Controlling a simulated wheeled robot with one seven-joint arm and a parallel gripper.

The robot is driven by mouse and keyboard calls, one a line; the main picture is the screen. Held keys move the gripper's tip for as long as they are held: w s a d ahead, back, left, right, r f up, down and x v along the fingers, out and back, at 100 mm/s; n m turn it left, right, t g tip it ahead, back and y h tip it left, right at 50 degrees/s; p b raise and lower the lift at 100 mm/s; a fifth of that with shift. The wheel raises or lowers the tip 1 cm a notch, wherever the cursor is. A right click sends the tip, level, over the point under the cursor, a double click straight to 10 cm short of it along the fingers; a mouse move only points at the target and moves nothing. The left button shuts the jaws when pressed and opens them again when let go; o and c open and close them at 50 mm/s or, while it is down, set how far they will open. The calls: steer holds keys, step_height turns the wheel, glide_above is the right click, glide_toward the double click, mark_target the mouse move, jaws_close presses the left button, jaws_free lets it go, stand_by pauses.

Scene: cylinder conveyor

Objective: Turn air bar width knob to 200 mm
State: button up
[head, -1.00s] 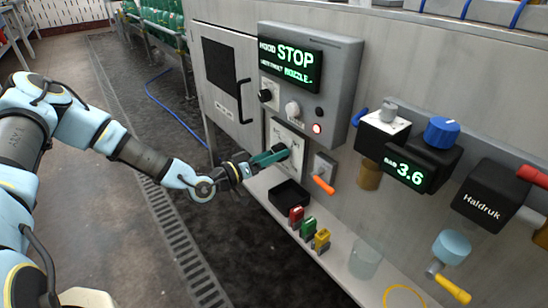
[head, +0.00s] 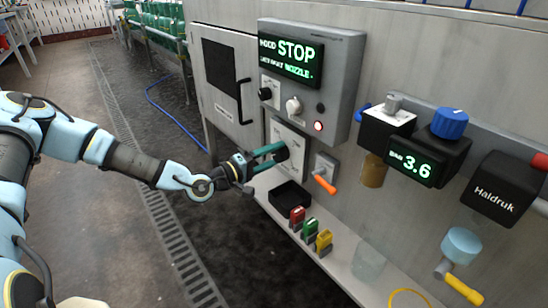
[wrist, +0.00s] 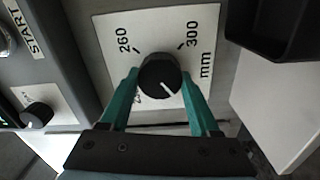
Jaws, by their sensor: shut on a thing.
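The air bar width knob (wrist: 160,77) is round and black with a white pointer line, on a white dial plate (wrist: 208,35). In the wrist view the plate reads 260 at upper left, 300 at upper right and mm at right. Another number at lower left is partly hidden by a finger. The pointer line slants to the lower right, away from both 260 and 300. My gripper (wrist: 160,82) has its teal fingers on either side of the knob, shut on it. In the head view my gripper (head: 268,156) reaches the knob (head: 281,152) from the left.
Above the plate is a control box (head: 338,75) with a STOP display (head: 292,60). An orange-handled lever (head: 324,184) is just right of the knob. A black tray (head: 290,196) and red, green and yellow items (head: 310,229) sit on the ledge below.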

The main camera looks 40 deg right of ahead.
steer(key=shift+f+n, duration=0.1)
steer(key=shift+n, duration=1)
steer(key=o, duration=1.4)
steer(key=shift+c, duration=0.2)
steer(key=shift+a, duration=0.1)
steer(key=a, duration=1)
steer(key=shift+w+a, duration=0.3)
